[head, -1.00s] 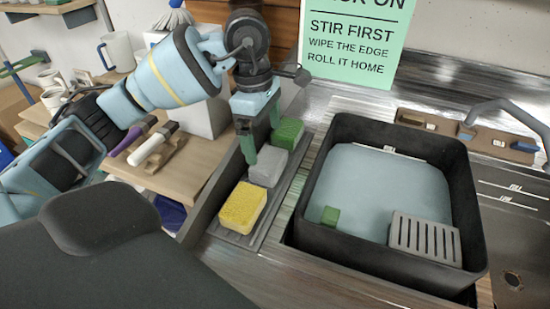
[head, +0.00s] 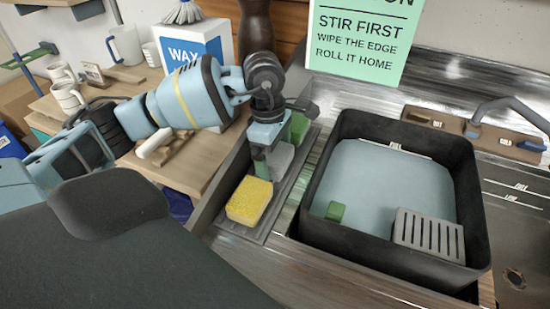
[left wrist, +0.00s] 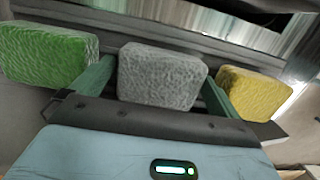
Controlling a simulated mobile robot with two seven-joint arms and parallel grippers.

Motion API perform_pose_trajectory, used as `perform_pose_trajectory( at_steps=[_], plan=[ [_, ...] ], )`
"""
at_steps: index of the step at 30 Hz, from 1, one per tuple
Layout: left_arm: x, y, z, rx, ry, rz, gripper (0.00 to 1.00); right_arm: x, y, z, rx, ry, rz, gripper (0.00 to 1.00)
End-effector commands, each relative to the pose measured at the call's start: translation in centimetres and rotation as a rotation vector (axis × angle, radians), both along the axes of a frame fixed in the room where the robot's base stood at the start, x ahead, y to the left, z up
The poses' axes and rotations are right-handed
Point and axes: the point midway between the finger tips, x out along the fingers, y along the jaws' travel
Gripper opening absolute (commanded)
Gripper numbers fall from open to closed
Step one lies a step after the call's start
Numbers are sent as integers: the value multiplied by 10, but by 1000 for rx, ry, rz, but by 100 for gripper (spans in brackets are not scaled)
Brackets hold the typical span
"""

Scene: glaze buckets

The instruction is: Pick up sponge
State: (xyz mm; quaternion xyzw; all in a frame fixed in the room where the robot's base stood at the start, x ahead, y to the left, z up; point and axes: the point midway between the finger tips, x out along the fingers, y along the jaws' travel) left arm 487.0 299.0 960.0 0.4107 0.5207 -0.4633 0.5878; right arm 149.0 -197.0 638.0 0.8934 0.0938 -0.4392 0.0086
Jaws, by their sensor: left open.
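Three sponges stand in a row in a narrow grey tray (head: 236,231): a yellow sponge (head: 249,202) nearest, a grey sponge (head: 282,158) in the middle and a green sponge (head: 299,127) farthest. My left gripper (head: 265,165) is open and low over the row, partly covering the grey and green sponges. In the left wrist view, its green fingers stand on either side of the grey sponge (left wrist: 161,75), with the green sponge (left wrist: 48,55) to the left and the yellow sponge (left wrist: 250,95) to the right. Whether the fingers touch the grey sponge I cannot tell. My right gripper is out of view.
A wooden bench (head: 190,176) with mugs is to the left. A green sign (head: 360,42) stands behind.

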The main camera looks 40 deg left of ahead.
Motion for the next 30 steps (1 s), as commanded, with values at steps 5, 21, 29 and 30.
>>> perform_pose_trajectory(
  at_steps=[5,21,29,30],
  plan=[
    [0,0,0,0,0,0,97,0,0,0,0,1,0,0],
    [0,0,3,-1,-1,0,62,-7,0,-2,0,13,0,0],
    [1,-1,40,-2,-5,-1,62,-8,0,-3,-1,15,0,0],
    [1,0,48,-1,-5,0,62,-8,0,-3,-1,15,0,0]
  ],
)
